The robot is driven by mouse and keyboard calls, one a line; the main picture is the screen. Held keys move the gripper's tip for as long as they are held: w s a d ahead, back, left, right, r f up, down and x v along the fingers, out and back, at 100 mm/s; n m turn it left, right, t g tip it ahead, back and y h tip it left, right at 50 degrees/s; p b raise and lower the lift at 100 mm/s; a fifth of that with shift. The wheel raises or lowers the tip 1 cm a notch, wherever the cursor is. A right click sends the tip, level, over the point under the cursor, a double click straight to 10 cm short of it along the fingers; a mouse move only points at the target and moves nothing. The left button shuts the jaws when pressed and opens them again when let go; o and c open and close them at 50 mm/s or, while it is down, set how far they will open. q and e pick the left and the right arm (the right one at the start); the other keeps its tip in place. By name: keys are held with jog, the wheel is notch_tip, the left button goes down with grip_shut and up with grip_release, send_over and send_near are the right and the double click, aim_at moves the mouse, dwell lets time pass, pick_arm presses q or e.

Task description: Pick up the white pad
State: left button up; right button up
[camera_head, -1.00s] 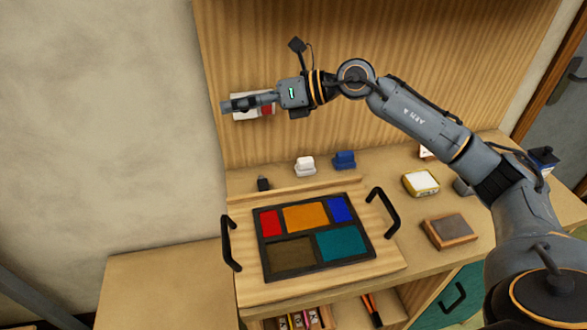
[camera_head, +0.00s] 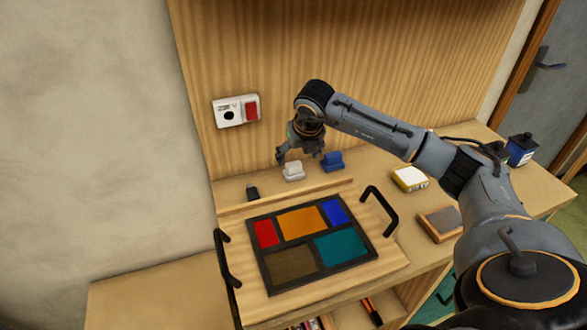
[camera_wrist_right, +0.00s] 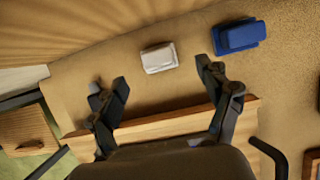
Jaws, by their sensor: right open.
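The white pad (camera_head: 293,171) sits on the wooden bench behind the leaded panel, just left of a blue pad (camera_head: 332,162). In the right wrist view the white pad (camera_wrist_right: 159,57) lies ahead of the fingers, between their lines, with the blue pad (camera_wrist_right: 238,36) to its right. My right gripper (camera_head: 300,158) hangs over the back of the bench, close above the white pad; it also shows in the right wrist view (camera_wrist_right: 168,92), with its fingers apart and nothing between them. My left gripper is not in view.
The leaded panel (camera_head: 262,254) lies on a board with black handles (camera_head: 380,209) in front. A white-and-red box (camera_head: 236,112) is on the back wall. A yellow-edged block (camera_head: 410,179) and a brown block (camera_head: 440,223) lie right.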

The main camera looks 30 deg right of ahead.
aim_at(295, 165)
jog(key=shift+x, duration=0.75)
jog(key=shift+w+f+p, duration=0.15)
jog(key=shift+f+p, duration=0.05)
jog(key=shift+p, duration=0.1)
jog(key=p+x, duration=0.1)
jog(key=x, duration=0.4)
jog(key=shift+a+p, duration=0.15)
jog(key=shift+p, duration=0.2)
jog(key=shift+r, duration=0.1)
jog(key=c, duration=1.2)
